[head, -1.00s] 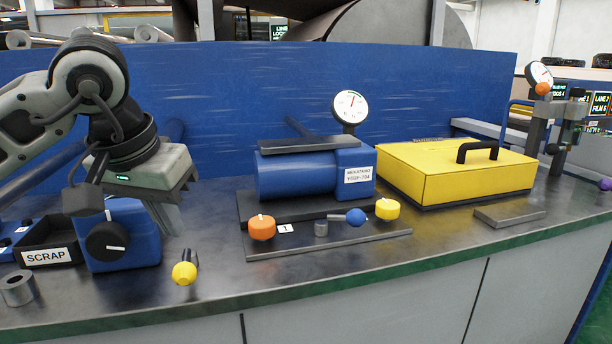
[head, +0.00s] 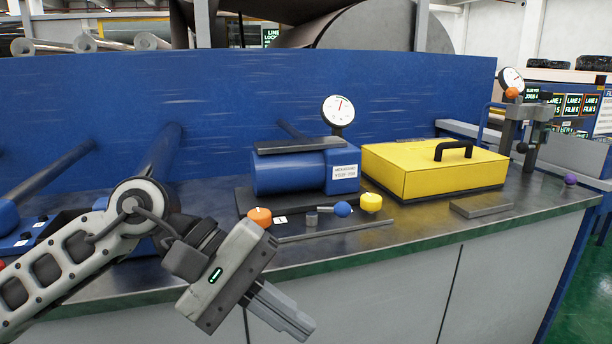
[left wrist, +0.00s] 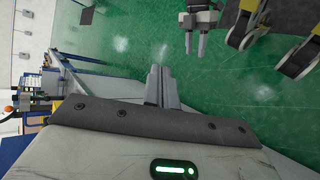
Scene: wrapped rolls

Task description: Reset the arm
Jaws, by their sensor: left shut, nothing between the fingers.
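My left gripper (head: 296,322) hangs in front of the bench's front edge, at the lower middle of the head view. Its fingers point down and right, and they are shut with nothing between them. In the left wrist view the same closed fingers (left wrist: 162,84) point out over the green floor. Another gripper, my right one (left wrist: 195,52), shows at the top of the left wrist view, apart from the left one.
The bench (head: 420,228) holds a blue cylinder unit (head: 290,172) with a dial gauge (head: 338,111), an orange knob (head: 259,217), a yellow knob (head: 371,202) and a yellow case (head: 430,168). Open green floor (left wrist: 120,40) lies beyond the left fingers.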

